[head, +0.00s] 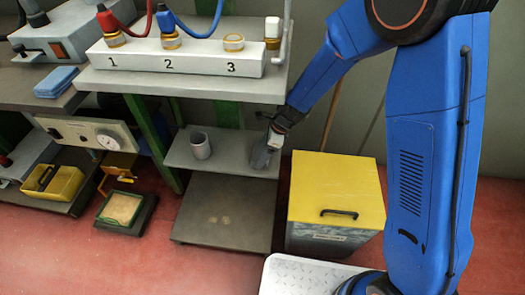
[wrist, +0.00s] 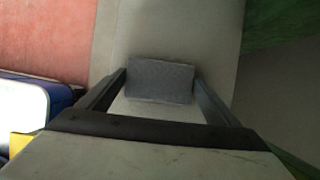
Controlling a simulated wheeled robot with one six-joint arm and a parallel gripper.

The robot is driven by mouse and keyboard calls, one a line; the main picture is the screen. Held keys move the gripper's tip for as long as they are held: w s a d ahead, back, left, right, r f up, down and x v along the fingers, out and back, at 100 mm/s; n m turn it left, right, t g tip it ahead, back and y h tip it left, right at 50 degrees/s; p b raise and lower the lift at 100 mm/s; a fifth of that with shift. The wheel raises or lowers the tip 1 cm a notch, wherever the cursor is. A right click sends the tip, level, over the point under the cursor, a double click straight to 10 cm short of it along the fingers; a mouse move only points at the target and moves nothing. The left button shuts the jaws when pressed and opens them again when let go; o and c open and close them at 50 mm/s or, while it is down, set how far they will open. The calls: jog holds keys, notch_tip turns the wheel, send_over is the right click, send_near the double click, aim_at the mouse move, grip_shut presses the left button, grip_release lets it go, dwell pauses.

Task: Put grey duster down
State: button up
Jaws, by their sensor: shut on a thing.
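My gripper (head: 270,140) is shut on the grey duster (head: 262,157) at the right end of the middle grey shelf (head: 228,162). In the wrist view the duster (wrist: 160,80) is a grey block between the two dark fingers of my gripper (wrist: 161,82). The pale shelf surface (wrist: 180,35) lies beyond it. I cannot tell whether the duster touches the shelf or hangs just above it.
A grey cup (head: 200,145) stands on the same shelf to the left, with bare shelf between. A numbered white rack (head: 175,58) stands on the bench above. A yellow-lidded bin (head: 336,188) is at the right. The low platform (head: 225,215) looks clear.

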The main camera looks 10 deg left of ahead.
jog(key=shift+f, duration=0.15)
jog(key=o, duration=1)
jog(key=shift+v, duration=6.15)
jog(key=shift+a, duration=0.1)
